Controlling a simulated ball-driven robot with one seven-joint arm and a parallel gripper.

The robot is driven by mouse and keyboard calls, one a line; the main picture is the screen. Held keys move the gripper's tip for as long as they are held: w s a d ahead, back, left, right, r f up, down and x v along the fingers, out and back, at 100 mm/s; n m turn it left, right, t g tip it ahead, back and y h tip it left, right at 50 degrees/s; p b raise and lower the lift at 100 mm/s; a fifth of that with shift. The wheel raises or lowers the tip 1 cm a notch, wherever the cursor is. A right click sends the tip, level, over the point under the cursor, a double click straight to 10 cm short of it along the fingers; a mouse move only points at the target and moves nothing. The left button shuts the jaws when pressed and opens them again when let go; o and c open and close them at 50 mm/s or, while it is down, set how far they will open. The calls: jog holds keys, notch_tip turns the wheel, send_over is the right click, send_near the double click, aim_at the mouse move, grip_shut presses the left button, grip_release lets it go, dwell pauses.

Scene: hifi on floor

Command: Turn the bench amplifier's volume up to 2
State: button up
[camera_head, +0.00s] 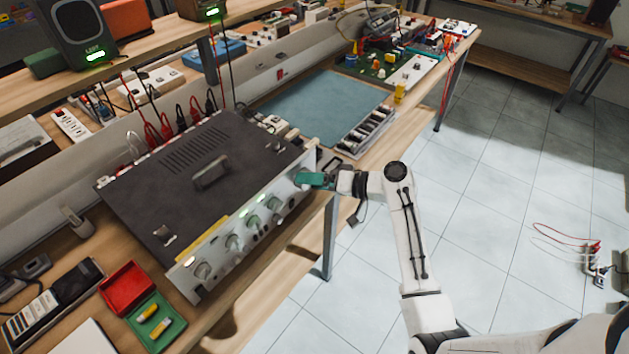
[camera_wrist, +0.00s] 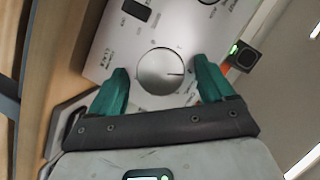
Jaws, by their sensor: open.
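The bench amplifier (camera_head: 205,190) is a dark-topped box with a silver front panel, standing on the wooden bench in the head view. Its front carries several knobs. In the wrist view the silver panel (camera_wrist: 118,48) fills the upper middle, with a large round silver knob (camera_wrist: 160,71) bearing a dark pointer line toward the right. My gripper (camera_wrist: 160,82) has green fingers, open, one on each side of this knob, with small gaps showing. In the head view my gripper (camera_head: 302,179) is at the right end of the front panel and hides the knob there. The scale numbers are too small to read.
A blue-green mat (camera_head: 325,105) and a tray of small parts (camera_head: 367,131) lie right of the amplifier. Red and green trays (camera_head: 155,318) sit at its near left. Cables rise behind it. The tiled floor (camera_head: 480,190) right of the bench is mostly clear.

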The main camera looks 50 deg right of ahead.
jog(key=b+v, duration=0.1)
jog(key=v, duration=0.9)
jog(key=shift+s+b, duration=0.4)
jog(key=shift+d, duration=0.15)
jog(key=s+a+f+n+g, duration=0.5)
jog(key=a+f+g, duration=0.4)
jog(key=a+f, duration=0.45)
jog(key=s+a+r+n+g+h, duration=0.1)
jog(key=s+a+g+h, duration=0.3)
jog(key=s, duration=0.7)
jog(key=shift+s+a+r+h, duration=0.15)
jog(key=shift+s+a+h, duration=0.1)
jog(key=shift+a+h, duration=0.55)
jog(key=shift+a, duration=0.1)
